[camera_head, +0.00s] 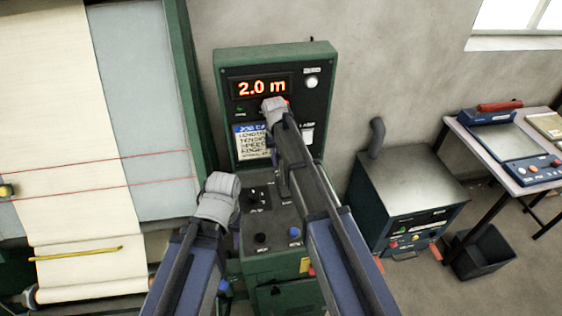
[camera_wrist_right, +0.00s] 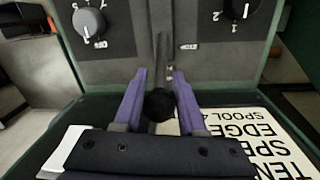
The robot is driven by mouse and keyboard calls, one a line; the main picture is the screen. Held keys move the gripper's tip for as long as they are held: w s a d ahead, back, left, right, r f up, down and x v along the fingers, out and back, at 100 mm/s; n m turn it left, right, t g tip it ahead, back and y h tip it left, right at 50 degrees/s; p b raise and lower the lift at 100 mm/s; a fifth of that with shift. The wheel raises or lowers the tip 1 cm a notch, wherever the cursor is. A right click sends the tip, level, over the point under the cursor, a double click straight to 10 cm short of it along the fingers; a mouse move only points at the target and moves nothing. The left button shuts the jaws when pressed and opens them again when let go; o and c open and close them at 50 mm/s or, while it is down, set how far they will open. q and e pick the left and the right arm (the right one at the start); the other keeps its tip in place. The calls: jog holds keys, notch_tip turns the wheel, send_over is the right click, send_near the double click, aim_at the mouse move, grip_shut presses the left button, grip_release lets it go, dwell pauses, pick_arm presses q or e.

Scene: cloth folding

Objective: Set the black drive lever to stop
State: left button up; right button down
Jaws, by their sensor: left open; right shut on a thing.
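The black drive lever's round knob (camera_wrist_right: 159,105) sits between the two purple fingers of my right gripper (camera_wrist_right: 158,100) in the right wrist view. The fingers are shut on it. A narrow slot (camera_wrist_right: 163,48) runs in the grey panel beyond the knob, with a small label too blurred to read beside it. In the head view my right gripper (camera_head: 275,108) is over the green console (camera_head: 320,52), and its arm hides the lever. My left gripper (camera_head: 218,190) is open and empty, left of the console's sloped panel; its fingertips are hard to make out.
The console display (camera_head: 262,87) reads 2.0 m, above a job card (camera_head: 252,142). Dials (camera_wrist_right: 88,22) flank the slot. Black (camera_head: 260,238) and blue (camera_head: 294,232) knobs sit on the lower panel. Cream cloth (camera_head: 65,130) hangs left. A metal cabinet (camera_head: 410,185) stands right.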

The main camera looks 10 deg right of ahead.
aim_at(283, 183)
dwell(0.8)
jog(key=s+t, duration=0.2)
jog(key=s, duration=0.1)
jog(key=shift+r, duration=0.35)
jog(key=shift+s+t, duration=0.6)
jog(key=shift+t, duration=0.2)
jog(key=shift+s+r, duration=0.25)
jog(key=shift+s, duration=0.15)
jog(key=c, duration=0.6)
grip_release()
jog(key=shift+r, duration=0.1)
